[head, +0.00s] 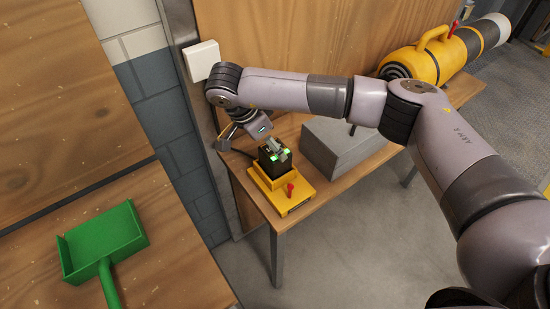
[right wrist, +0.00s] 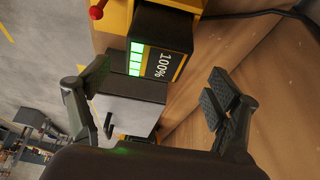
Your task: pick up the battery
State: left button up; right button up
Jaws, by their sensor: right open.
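The battery (head: 271,164) is a dark block with green lights, standing upright in a yellow charger (head: 302,196) with a red lever on the wooden bench. In the right wrist view the battery (right wrist: 165,48) shows lit green bars and "100%". My right gripper (head: 254,142) is open and empty just above and beside the battery; one finger overlaps its top in the head view. In the right wrist view the battery lies in the gap between the spread fingers of this gripper (right wrist: 157,82). I cannot tell whether a finger touches it. My left gripper is out of view.
A grey box (head: 340,150) with a black handle stands right of the charger on the bench, and a yellow cylinder (head: 440,58) lies behind it. A wooden panel rises behind the bench. A green dustpan (head: 105,242) lies on a wooden surface at left.

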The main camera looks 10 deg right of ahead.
jog(key=p+x, duration=0.1)
jog(key=x, duration=0.2)
jog(key=p+x, duration=0.1)
jog(key=shift+s+d+f+p, duration=0.2)
jog(key=shift+s+p, duration=0.05)
jog(key=shift+p, duration=0.05)
jog(key=shift+f, duration=0.25)
jog(key=shift+c, duration=0.4)
jog(key=c, duration=1.5)
